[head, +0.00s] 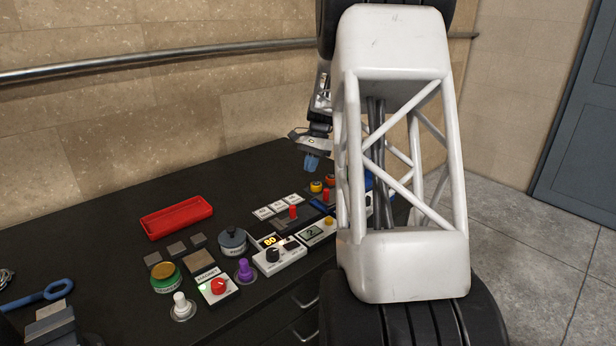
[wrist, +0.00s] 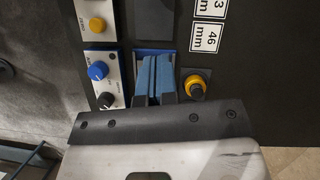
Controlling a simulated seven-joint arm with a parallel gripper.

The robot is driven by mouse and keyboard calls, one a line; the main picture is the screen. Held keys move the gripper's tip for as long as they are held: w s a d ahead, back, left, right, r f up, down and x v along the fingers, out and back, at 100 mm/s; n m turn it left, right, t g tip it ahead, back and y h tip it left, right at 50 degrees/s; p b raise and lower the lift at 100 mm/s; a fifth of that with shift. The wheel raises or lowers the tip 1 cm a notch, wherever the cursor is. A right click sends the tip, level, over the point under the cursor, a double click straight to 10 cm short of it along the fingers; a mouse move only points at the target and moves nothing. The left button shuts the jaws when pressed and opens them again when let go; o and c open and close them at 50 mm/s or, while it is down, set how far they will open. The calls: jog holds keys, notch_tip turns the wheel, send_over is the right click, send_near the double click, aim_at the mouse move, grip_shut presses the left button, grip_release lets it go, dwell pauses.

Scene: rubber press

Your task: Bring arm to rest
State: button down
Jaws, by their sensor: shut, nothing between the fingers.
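My gripper (head: 311,162) shows in the head view, above the right part of the black bench (head: 120,205), with its blue fingertips pointing down. My white lattice arm link stands in front and hides part of the bench's right side. In the wrist view the two blue fingers of my gripper (wrist: 154,76) lie side by side, shut, with nothing seen between them. They are over the panel, between a blue knob (wrist: 97,70) on the left and a yellow button (wrist: 194,86) on the right. I cannot tell how high above it they are.
The bench holds a red tray (head: 176,217), a grey round pot (head: 232,241), a green-and-yellow button (head: 165,277), a magnet box (head: 212,284), a purple knob (head: 244,270) and a display reading 80 (head: 271,241). A wall rail (head: 150,57) runs behind. Floor is clear at right.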

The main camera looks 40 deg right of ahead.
jog(key=shift+d+r, duration=0.15)
jog(key=shift+r, duration=0.25)
dwell(0.4)
jog(key=s+a+r+n+h, duration=0.1)
jog(key=s+a+r+n, duration=0.2)
jog(key=a, duration=0.6)
jog(key=s+a+r+n+h, duration=0.1)
jog(key=s+a+r+n, duration=0.2)
jog(key=a, duration=0.6)
jog(key=s+a+r+n+h, duration=0.1)
jog(key=s+a+r, duration=0.35)
jog(key=a, duration=0.45)
jog(key=s+a+f+n+t, duration=0.1)
jog(key=s+a+n, duration=0.3)
jog(key=s+a, duration=0.4)
jog(key=s+a+f+n+t+h, duration=0.1)
jog(key=s+a+f+n+t, duration=0.1)
jog(key=s+a, duration=0.7)
jog(key=s+f+n, duration=0.1)
jog(key=s+n, duration=0.1)
jog(key=s, duration=0.4)
jog(key=shift+a+f+n+h, duration=0.15)
jog(key=shift+a+n+h, duration=0.1)
jog(key=shift+n+h, duration=0.05)
